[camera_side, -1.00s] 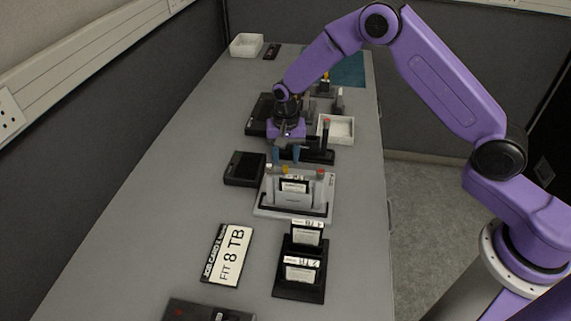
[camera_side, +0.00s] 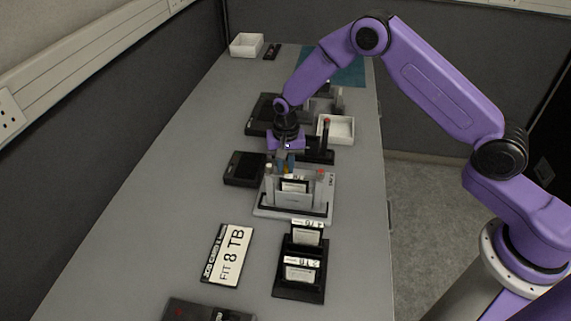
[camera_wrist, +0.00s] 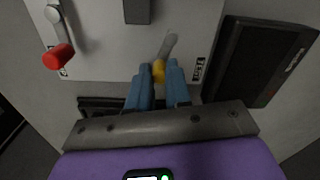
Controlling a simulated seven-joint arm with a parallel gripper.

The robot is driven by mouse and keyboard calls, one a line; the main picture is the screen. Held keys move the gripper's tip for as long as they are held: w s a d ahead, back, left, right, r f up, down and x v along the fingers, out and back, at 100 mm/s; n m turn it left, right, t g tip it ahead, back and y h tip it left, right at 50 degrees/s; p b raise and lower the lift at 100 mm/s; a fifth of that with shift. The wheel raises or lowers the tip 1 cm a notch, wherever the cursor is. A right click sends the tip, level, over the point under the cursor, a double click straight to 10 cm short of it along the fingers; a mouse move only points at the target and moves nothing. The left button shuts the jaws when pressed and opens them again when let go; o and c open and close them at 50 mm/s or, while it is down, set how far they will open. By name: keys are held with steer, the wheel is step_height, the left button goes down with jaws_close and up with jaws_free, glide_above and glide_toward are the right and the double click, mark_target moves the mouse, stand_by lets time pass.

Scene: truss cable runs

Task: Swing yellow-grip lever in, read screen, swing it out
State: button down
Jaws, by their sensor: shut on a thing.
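The grey-white dock (camera_side: 293,207) stands mid-table with a labelled drive (camera_side: 294,186) upright in it. My gripper (camera_side: 286,168) is over its back edge. In the wrist view my two blue fingertips (camera_wrist: 160,75) are closed around the yellow grip (camera_wrist: 159,70) of a grey lever (camera_wrist: 167,46), which runs up and slightly right from the grip. A red-grip lever (camera_wrist: 58,55) is on the left there. A dark box with a screen (camera_side: 245,168) lies left of the dock; it also shows in the wrist view (camera_wrist: 258,60). I cannot read its screen.
The table's left side is clear.

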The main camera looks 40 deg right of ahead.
steer(key=n, duration=0.2)
steer(key=w+n, duration=0.1)
steer(key=n, duration=0.1)
steer(key=a+n, duration=0.1)
steer(key=shift+w+a+n, duration=0.1)
steer(key=shift+w+n, duration=0.05)
steer(key=shift+n, duration=0.25)
steer(key=n, duration=0.2)
steer(key=a+n, duration=0.1)
steer(key=n, duration=0.2)
steer(key=shift+w+a+n, duration=0.3)
steer(key=shift+a+n, duration=0.05)
steer(key=shift+n, duration=0.05)
steer(key=c, duration=1.1)
jaws_free()
steer(key=shift+o, duration=0.2)
steer(key=shift+r, duration=0.1)
step_height(320, 180, up, 17)
steer(key=shift+r, duration=0.15)
steer(key=shift+s, duration=0.1)
